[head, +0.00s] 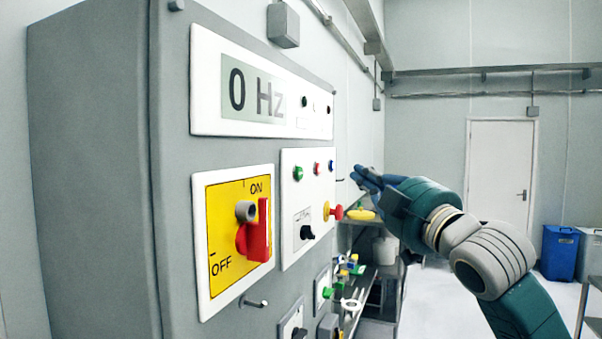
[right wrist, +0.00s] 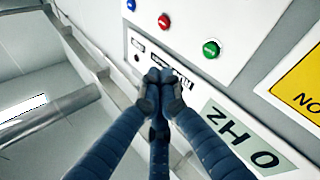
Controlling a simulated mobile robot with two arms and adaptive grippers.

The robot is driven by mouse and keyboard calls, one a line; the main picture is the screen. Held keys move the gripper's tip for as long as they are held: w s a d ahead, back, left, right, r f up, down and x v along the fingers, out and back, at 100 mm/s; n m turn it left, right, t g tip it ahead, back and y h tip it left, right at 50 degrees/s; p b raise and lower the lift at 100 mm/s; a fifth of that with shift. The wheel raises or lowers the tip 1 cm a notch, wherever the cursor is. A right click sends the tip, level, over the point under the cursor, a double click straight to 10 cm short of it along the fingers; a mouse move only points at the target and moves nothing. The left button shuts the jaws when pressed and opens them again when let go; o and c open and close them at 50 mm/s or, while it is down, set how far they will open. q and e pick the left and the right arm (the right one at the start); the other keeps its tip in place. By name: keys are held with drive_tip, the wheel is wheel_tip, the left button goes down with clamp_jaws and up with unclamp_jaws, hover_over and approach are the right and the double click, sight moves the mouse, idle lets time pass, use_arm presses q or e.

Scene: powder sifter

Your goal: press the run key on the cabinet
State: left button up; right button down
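The grey cabinet (head: 90,150) fills the left of the head view. Its white display panel (head: 210,110) reads 0 Hz, with small dark round controls (head: 304,102) at its right end. Below it are a green button (head: 298,173), a red button (head: 317,168) and a blue button (head: 331,166). I cannot read which is the run key. My right gripper (head: 362,178) is right of the panels. In the right wrist view its blue fingers (right wrist: 159,76) are together and empty, their tips over part of the display panel; contact is unclear. My left gripper is out of view.
A yellow ON/OFF plate (head: 222,225) with a red handle (head: 258,232) is on the cabinet front. A red knob (head: 337,212) and a metal hook (head: 254,303) stick out.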

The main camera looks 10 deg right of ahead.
sight(299, 173)
idle(0.3)
drive_tip(key=shift+w, duration=0.1)
drive_tip(key=w+a+p, duration=0.1)
drive_tip(key=w+a, duration=0.3)
drive_tip(key=a, duration=0.3)
drive_tip(key=shift+w, duration=0.4)
drive_tip(key=shift+a, duration=0.1)
drive_tip(key=shift+r, duration=0.1)
idle(1.0)
drive_tip(key=shift+w+a, duration=0.25)
drive_tip(key=shift+a, duration=0.15)
